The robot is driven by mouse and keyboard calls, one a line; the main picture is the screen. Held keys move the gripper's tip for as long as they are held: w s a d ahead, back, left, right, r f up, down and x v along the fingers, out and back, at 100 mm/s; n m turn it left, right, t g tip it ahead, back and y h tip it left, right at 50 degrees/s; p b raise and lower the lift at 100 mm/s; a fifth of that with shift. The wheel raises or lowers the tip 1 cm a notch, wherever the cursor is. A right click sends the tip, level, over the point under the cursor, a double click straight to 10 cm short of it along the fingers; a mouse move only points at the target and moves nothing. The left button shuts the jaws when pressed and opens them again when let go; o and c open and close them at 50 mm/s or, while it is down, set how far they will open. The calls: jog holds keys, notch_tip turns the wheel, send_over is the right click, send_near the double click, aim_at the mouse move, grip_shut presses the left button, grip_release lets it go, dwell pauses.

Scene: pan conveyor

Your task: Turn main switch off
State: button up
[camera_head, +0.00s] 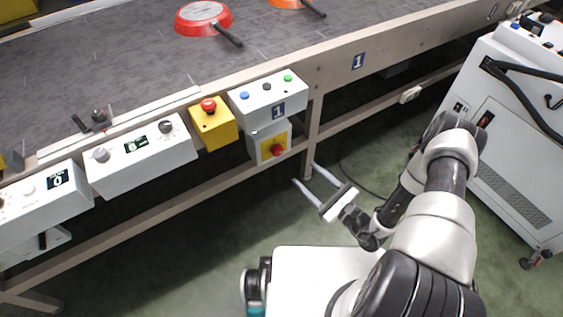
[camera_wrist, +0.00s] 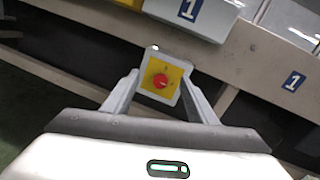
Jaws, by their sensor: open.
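The main switch (camera_head: 277,150) is a red rotary knob on a yellow plate, on a light grey box under the control box marked 1. In the wrist view the red knob (camera_wrist: 160,81) shows between my fingers, with the yellow plate around it. My gripper (camera_head: 304,173) is open and empty. It is in front of and a little below and right of the switch in the head view, apart from it. The fingertips (camera_wrist: 161,78) frame the switch box in the wrist view. I cannot tell the knob's exact angle.
A yellow box with a red emergency button (camera_head: 208,105) sits left of the control box (camera_head: 268,99) with blue, black and green buttons. The conveyor (camera_head: 120,65) carries a red pan (camera_head: 203,17). A conveyor leg (camera_head: 313,130) stands just right of the switch. A white cabinet (camera_head: 510,120) stands at right.

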notch_tip(320, 180, down, 5)
jog(key=s+m+t+h, duration=0.1)
jog(key=m+h, duration=0.1)
jog(key=b, duration=0.4)
send_near(279, 152)
jog(key=x, duration=0.8)
jog(key=shift+w+a+f, duration=0.1)
jog(key=shift+w+a, duration=0.1)
jog(key=shift+c, duration=0.2)
jog(key=c, duration=1)
